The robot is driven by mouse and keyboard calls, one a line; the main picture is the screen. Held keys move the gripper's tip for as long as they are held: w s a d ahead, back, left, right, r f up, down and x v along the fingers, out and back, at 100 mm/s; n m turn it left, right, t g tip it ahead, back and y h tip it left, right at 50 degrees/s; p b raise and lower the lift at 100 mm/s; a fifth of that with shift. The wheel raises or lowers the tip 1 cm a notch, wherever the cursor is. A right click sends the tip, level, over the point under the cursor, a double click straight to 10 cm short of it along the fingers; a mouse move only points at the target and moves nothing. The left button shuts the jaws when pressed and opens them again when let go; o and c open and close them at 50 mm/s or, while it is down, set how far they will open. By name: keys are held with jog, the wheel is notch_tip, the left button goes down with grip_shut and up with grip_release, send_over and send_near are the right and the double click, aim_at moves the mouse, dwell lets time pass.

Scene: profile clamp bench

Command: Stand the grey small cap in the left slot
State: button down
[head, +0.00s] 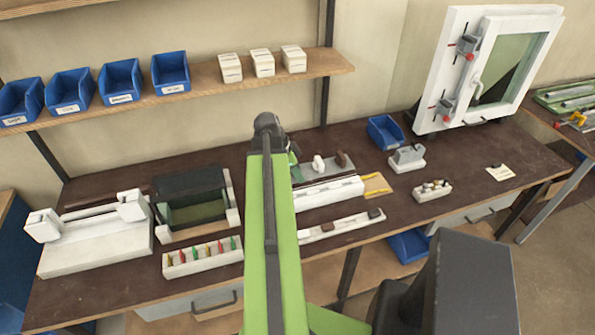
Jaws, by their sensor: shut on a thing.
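My green arm (270,240) rises through the middle of the picture. My gripper is hidden behind it, and I cannot see its fingertips. I cannot make out a grey small cap; the arm may cover it. A grey rack (312,175) just right of the arm holds a white cap (318,164) and a brown cap (343,159). Its left end is hidden behind the arm, so I cannot see what its left side holds. In front of it lies a white profile block (335,192). A white strip (335,229) nearer the front edge carries a brown piece (375,213) at its right end.
Left on the bench (110,290) are a white fixture (95,250), a dark open box (195,205) and a rack of coloured tools (203,258). Right are a blue bin (385,132), a grey block (406,158), a small fittings holder (432,191) and a window frame (437,70).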

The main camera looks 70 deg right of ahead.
jog(key=shift+f+b, duration=3.15)
jog(key=shift+f, duration=0.15)
jog(key=shift+f+b, duration=0.6)
jog(key=shift+b, duration=0.05)
jog(key=c, duration=1.2)
grip_release()
jog(key=shift+o, duration=0.2)
jog(key=shift+r, duration=0.1)
notch_tip(320, 180, up, 8)
jog(key=p, duration=0.8)
jog(key=shift+s, duration=0.1)
